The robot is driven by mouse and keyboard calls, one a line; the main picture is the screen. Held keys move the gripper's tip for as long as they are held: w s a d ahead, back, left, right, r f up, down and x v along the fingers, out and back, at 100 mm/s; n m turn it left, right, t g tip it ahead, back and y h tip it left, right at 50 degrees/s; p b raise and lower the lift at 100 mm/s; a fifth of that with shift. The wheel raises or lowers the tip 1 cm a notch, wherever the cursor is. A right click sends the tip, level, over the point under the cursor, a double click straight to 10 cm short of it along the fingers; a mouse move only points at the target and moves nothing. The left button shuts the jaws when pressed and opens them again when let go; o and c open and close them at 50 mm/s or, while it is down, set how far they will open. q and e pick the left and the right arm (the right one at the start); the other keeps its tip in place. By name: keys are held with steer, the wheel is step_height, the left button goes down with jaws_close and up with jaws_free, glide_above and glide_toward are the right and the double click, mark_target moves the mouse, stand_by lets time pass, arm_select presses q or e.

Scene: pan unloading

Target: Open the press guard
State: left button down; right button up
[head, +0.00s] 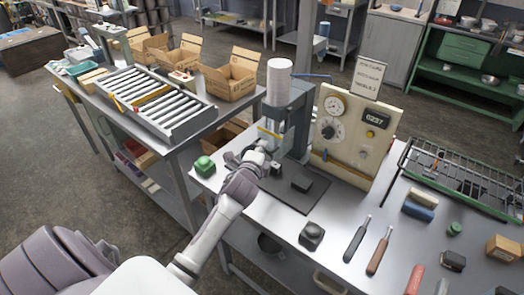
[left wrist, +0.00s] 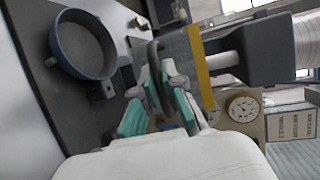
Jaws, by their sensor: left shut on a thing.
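The press (head: 287,110) stands at the back left of the metal bench, with a white cylinder on top. Its guard (head: 268,134) is a clear panel with a yellow edge at the front; the yellow strip (left wrist: 201,66) shows large in the left wrist view. My left gripper (head: 255,154) is at the front of the guard. In the left wrist view its teal-padded fingers (left wrist: 158,100) are shut on the dark guard handle (left wrist: 154,62). The arm and fingers hide part of the handle and the guard's lower edge. My right gripper is in neither view.
A control panel (head: 350,137) with dials stands right of the press. A blue-rimmed round pan (left wrist: 82,44) shows in the left wrist view.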

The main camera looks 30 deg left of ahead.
arm_select(q)
steer(key=shift+r, duration=0.9)
steer(key=shift+f, duration=0.15)
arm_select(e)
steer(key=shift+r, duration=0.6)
arm_select(q)
steer(key=c, duration=1.2)
jaws_free()
steer(key=shift+f, duration=0.1)
steer(key=shift+c, duration=0.2)
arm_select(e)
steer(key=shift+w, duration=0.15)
arm_select(q)
steer(key=v, duration=1.2)
